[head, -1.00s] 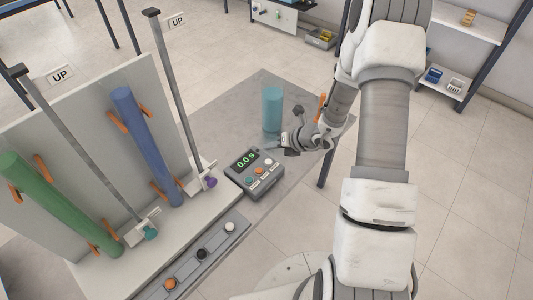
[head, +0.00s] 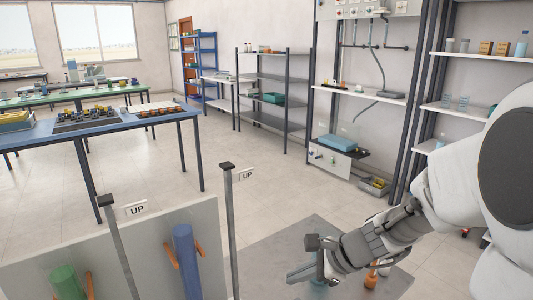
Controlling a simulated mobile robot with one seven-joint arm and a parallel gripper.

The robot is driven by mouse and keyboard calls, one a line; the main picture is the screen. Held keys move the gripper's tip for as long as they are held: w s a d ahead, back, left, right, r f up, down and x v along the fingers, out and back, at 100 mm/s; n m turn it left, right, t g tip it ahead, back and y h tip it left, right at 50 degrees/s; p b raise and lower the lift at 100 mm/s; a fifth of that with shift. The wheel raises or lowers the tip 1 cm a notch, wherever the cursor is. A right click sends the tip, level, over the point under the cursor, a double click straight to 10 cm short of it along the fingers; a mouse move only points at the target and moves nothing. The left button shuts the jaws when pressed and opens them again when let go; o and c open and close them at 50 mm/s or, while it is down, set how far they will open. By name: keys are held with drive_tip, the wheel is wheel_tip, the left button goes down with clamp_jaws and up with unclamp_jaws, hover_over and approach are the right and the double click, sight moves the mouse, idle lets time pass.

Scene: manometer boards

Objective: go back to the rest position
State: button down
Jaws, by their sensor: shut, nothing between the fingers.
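My gripper (head: 303,272) is in the lower right of the head view, at the end of my arm coming from the right edge. It is above the grey bench top (head: 262,262), its fingers shut and empty. A pale blue cylinder partly shows behind and below the fingers; I cannot tell whether they touch it. The manometer board (head: 130,245) stands to the left, with a green tube (head: 66,284) and a blue tube (head: 186,255) held by orange clips. My gripper is right of the board and apart from it.
Two grey posts with UP labels (head: 136,209) rise by the board. An orange object (head: 371,276) stands right of my gripper. Open floor (head: 210,205) lies beyond the bench. A blue table (head: 150,123) is at the back left; shelves (head: 275,85) line the wall.

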drive_tip(key=s+d+r+n+t+h, duration=0.1)
drive_tip(key=s+d+r+n+h, duration=0.4)
drive_tip(key=s+n, duration=0.4)
drive_tip(key=s+d+r+n+t+h, duration=0.1)
drive_tip(key=s+d+r+n+h, duration=0.15)
drive_tip(key=s+r+n, duration=0.55)
wheel_tip(320, 180, up, 14)
drive_tip(key=n+p, duration=0.1)
drive_tip(key=p, duration=1.4)
drive_tip(key=shift+s+f+g, duration=0.15)
drive_tip(key=shift+g, duration=0.15)
